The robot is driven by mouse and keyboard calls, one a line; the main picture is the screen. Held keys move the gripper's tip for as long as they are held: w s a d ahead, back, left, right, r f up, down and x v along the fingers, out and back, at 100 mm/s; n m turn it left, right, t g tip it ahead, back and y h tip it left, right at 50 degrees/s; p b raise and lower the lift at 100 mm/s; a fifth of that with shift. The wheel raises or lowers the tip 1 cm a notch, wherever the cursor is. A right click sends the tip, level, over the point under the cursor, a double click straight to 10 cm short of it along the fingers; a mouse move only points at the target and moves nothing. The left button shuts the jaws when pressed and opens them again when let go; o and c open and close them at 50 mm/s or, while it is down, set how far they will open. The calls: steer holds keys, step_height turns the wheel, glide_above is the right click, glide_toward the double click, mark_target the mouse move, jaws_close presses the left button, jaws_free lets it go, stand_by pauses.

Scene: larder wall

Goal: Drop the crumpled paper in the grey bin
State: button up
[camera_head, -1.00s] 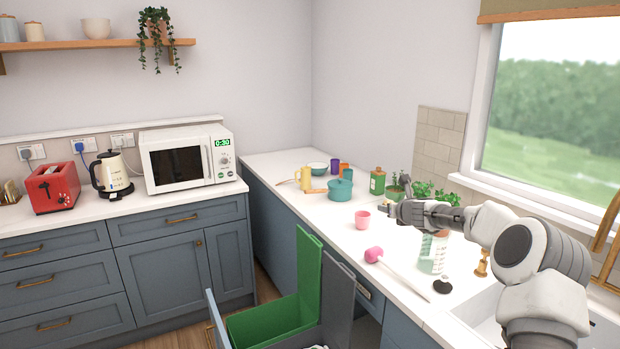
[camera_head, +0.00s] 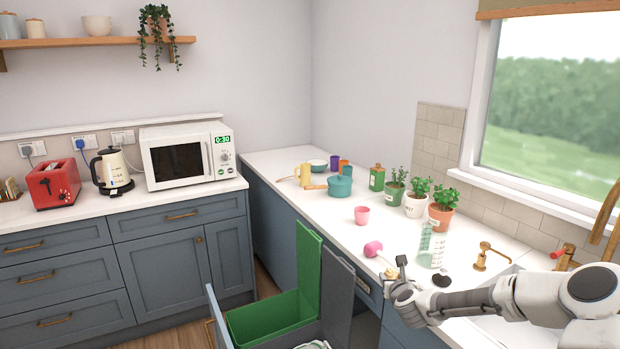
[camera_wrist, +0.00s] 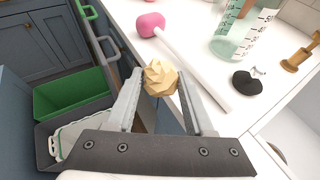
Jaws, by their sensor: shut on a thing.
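The crumpled paper (camera_wrist: 160,78) is a pale tan ball between my fingertips in the wrist view. It shows small in the head view (camera_head: 391,272). My gripper (camera_head: 393,277) is shut on it, close to the counter's front edge and to the right of the pull-out bins. The fingers also show in the wrist view (camera_wrist: 158,88). The grey bin (camera_wrist: 44,149) lies at the lower left of the wrist view, with something pale in it. In the head view its raised grey panel (camera_head: 337,298) shows, and most of its inside is cut off below.
The green bin (camera_head: 270,319) stands open beside the grey one. A pink-headed tool (camera_head: 373,249), a clear measuring bottle (camera_head: 432,247), a black stopper (camera_head: 441,279) and a pink cup (camera_head: 362,215) are on the counter. Potted plants (camera_head: 416,200) stand behind.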

steer(key=s+a, duration=0.4)
steer(key=s, duration=0.5)
steer(key=s+a+f+y+b, duration=0.1)
steer(key=s+a, duration=0.4)
steer(key=s, duration=0.3)
steer(key=shift+s+f+n+b, duration=0.3)
steer(key=shift+s+n, duration=0.05)
steer(key=shift+n, duration=0.05)
steer(key=shift+w+a, duration=0.1)
steer(key=shift+a, duration=0.05)
